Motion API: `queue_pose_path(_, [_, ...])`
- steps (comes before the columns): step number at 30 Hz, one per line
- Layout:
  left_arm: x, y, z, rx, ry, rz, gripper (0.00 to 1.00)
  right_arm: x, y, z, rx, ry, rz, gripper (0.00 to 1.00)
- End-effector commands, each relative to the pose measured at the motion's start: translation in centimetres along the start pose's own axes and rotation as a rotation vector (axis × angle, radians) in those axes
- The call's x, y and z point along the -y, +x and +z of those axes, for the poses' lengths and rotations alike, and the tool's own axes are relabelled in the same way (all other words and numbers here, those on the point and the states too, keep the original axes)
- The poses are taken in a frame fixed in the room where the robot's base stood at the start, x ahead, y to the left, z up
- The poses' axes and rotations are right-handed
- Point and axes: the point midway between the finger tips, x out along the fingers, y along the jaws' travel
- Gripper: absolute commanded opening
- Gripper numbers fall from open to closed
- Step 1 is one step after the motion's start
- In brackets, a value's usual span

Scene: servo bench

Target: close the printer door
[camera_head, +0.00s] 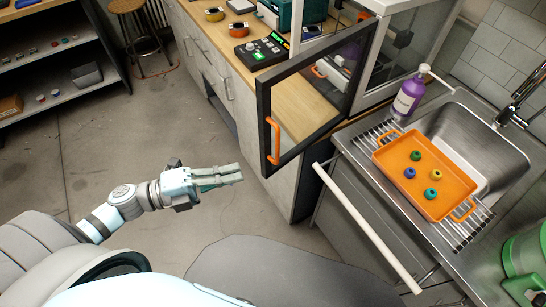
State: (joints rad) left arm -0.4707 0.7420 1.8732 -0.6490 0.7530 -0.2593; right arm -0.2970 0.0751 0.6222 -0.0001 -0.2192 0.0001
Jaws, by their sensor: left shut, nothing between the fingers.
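The printer door (263,100) is a dark-framed clear panel with an orange handle (273,141) on its free edge. It stands wide open, swung out from the white printer enclosure (418,36) over the bench edge. My left gripper (241,174) is shut and empty. It is over the floor, to the left of and a little below the door's lower corner in the picture, apart from the door and its handle. My right gripper is not in view.
A purple bottle (408,97) stands beside the enclosure. A white rail (365,228) runs along the sink front. A control box (262,50) sits on the bench.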

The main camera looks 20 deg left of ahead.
Motion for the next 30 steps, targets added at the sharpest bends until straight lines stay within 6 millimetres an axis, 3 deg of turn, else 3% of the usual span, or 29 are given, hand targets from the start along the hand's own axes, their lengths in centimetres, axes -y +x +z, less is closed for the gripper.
queue_pose_path(1, [1.0, 0.3, -1.7, -0.072, 0.048, 0.000, 0.00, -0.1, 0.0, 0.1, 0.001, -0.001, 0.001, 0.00])
queue_pose_path(3, [1.6, 0.8, -3.0, -0.122, 0.083, -0.003, 0.00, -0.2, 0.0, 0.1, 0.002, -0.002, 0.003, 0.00])
queue_pose_path(8, [1.7, 2.9, -3.3, -0.123, 0.085, -0.008, 0.00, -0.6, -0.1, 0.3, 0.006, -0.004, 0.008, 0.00])
queue_pose_path(19, [2.0, 10.7, -4.1, -0.119, 0.077, -0.009, 0.00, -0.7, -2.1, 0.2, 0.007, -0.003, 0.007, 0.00])
queue_pose_path(24, [1.8, 9.8, -1.2, -0.120, 0.079, -0.003, 0.00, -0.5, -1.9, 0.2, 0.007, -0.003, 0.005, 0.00])
queue_pose_path(30, [1.9, 9.5, -0.2, -0.120, 0.078, -0.005, 0.00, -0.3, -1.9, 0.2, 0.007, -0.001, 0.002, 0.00])
